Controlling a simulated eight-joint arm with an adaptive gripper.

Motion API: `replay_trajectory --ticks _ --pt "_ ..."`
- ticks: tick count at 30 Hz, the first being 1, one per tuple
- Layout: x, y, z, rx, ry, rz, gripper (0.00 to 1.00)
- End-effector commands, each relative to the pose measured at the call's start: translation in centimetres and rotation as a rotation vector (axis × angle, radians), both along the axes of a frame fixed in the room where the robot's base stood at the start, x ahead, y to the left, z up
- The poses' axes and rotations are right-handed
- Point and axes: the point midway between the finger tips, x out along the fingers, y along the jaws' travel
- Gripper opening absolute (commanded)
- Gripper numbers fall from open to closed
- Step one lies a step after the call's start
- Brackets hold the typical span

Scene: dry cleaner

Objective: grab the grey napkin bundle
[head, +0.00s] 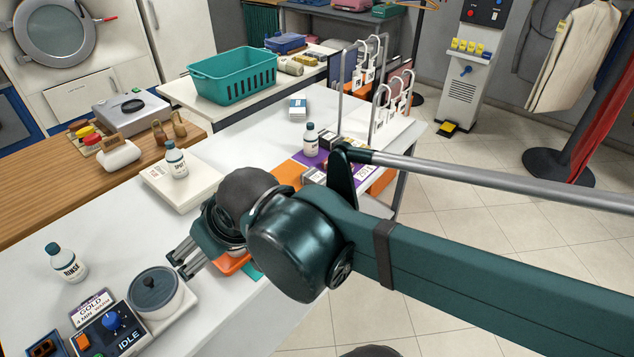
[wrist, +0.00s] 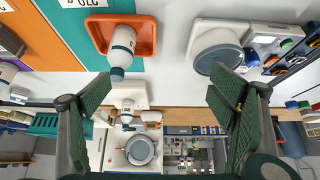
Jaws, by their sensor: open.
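Two small rolled cloth bundles lie at the back of the white counter in the head view, right of the teal basket. One is olive-beige (head: 290,66); the other is paler and greyish (head: 306,60). I cannot tell for sure which is the grey napkin bundle. Neither can be made out in the wrist view. My gripper (head: 179,261) is over the near white table, far in front of the bundles. In the wrist view its fingers (wrist: 160,88) are spread wide, with nothing between them.
The teal basket (head: 233,76) stands left of the bundles. A rack with white hooks (head: 381,115) rises at the table's far right end. Several bottles stand about, including a rinse bottle (head: 67,263). A lidded pot (head: 155,294) is front left. An orange tray (wrist: 146,35) is near my gripper.

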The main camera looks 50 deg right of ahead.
Motion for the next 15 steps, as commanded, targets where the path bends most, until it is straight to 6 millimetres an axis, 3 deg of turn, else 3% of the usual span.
replay_trajectory --ticks 8,15 --pt "0.5 -0.6 0.3 0.005 0.008 -0.026 0.84" --pt "2.1 -2.7 0.8 0.022 0.034 -0.118 0.84"
